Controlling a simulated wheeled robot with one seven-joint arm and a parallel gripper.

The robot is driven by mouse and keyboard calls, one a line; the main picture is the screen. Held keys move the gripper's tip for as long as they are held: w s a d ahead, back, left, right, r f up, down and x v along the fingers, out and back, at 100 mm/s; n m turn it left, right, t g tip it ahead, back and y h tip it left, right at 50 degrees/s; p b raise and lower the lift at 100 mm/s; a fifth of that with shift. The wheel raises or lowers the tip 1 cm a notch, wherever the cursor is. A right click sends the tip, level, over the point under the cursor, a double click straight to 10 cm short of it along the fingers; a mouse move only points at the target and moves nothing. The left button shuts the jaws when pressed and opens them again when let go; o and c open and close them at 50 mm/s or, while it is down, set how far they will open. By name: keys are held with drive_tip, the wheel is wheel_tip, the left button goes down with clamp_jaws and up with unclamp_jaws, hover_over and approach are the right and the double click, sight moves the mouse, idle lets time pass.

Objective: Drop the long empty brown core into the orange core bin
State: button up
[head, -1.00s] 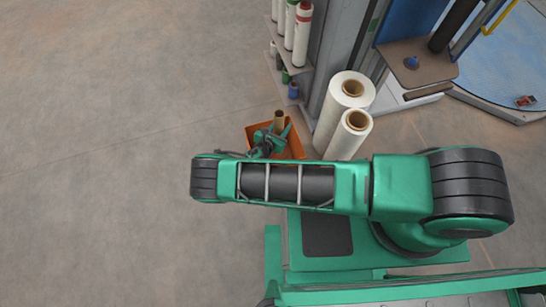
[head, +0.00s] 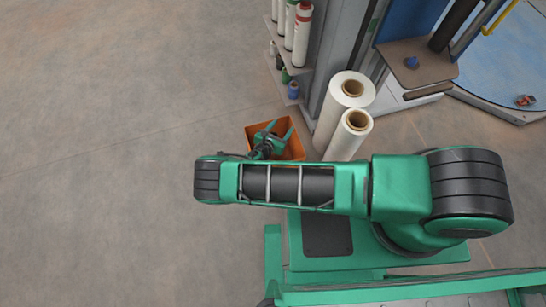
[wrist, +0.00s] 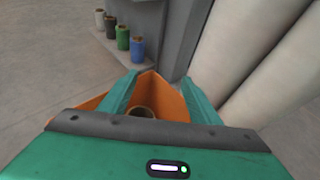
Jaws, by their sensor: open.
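The orange core bin (head: 256,129) stands on the floor beside the white rolls, partly covered by my arm in the head view. My gripper (head: 279,128) is open over the bin. In the wrist view its two green fingers (wrist: 159,82) are spread apart with nothing held between them. The brown core (wrist: 140,108) shows end-on between and below the fingers, within the outline of the orange bin; its lower part is hidden by my gripper body. The core cannot be made out in the head view.
Two tall white film rolls (head: 350,135) stand right of the bin. A machine with a blue round platform (head: 500,65) is at the right. The floor at left is clear.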

drive_tip(key=v, duration=1)
drive_tip(key=shift+s+a, duration=0.2)
drive_tip(key=shift+s, duration=0.05)
drive_tip(key=shift+r, duration=0.15)
